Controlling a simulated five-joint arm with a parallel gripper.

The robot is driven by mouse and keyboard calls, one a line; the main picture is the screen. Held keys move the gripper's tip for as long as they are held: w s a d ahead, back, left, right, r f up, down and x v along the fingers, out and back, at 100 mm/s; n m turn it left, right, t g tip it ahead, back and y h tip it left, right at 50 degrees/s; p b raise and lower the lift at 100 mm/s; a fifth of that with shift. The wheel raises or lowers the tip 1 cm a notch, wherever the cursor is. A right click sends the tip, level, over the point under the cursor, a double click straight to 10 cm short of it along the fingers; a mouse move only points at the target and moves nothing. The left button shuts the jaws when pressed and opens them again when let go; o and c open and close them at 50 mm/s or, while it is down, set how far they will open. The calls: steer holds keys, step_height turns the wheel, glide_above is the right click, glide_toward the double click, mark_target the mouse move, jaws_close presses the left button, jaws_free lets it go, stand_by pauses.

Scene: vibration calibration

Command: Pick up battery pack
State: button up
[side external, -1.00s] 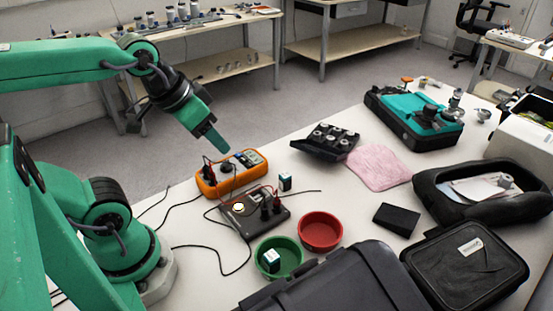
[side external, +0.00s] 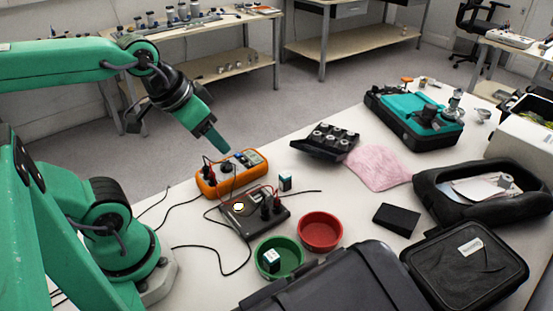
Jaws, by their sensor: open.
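A small black rectangular block (side external: 396,219), which may be the battery pack, lies flat on the white table in the right half of the side view; no label is readable. My gripper (side external: 218,143) is at upper left, pointing down and to the right, above the far end of the orange meter (side external: 232,174). It is open, seen edge-on, with nothing visible in it. It is well apart from the black block.
A black device with wires (side external: 254,211) and a small dark-and-white cube (side external: 285,183) are near the meter. Green (side external: 290,246) and red (side external: 320,231) bowls stand closer; another cube (side external: 271,261) lies in the green one.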

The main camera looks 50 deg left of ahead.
steer(key=shift+w, duration=0.1)
steer(key=g, duration=0.5)
glide_above(285, 175)
steer(key=shift+m, duration=0.3)
steer(key=f, duration=1.5)
steer(key=shift+s+a, duration=0.15)
steer(key=shift+s, duration=0.05)
steer(key=shift+w+f+g, duration=0.3)
steer(key=shift+f, duration=0.3)
steer(key=shift+f, duration=0.1)
steer(key=shift+f, duration=1.2)
steer(key=shift+f, duration=0.1)
steer(key=shift+f, duration=2.45)
